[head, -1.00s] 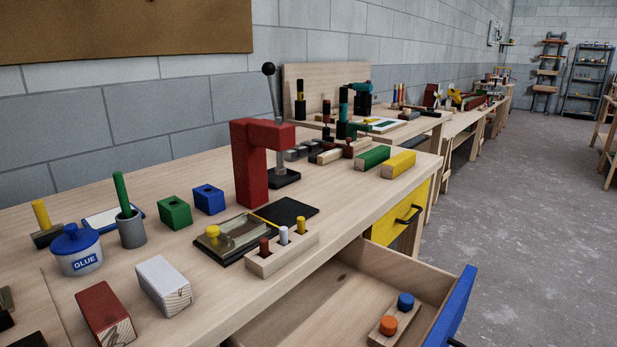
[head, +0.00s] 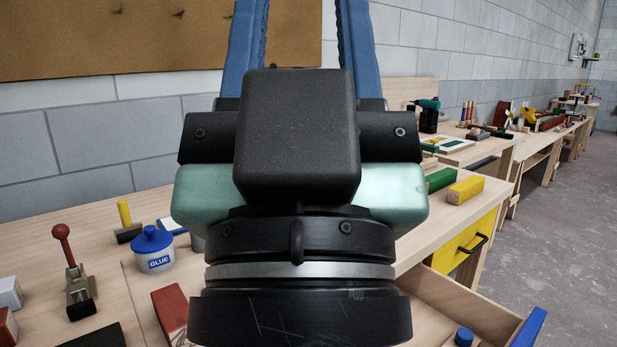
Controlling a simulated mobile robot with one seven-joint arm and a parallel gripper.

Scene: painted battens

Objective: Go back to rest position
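My gripper (head: 300,30) fills the middle of the head view, pointing up and away. Its two blue fingers stand well apart, with only the wall and the pinboard visible between them. The fingertips run out of the top of the picture. The black gripper body hides the middle of the workbench (head: 140,200), including where the red press stood in the earlier view.
A glue pot (head: 153,250), a red-knobbed clamp (head: 76,275) and a red batten (head: 172,312) are on the bench at left. Green (head: 440,180) and yellow battens (head: 465,190) lie at right. An open drawer (head: 455,300) juts out at lower right.

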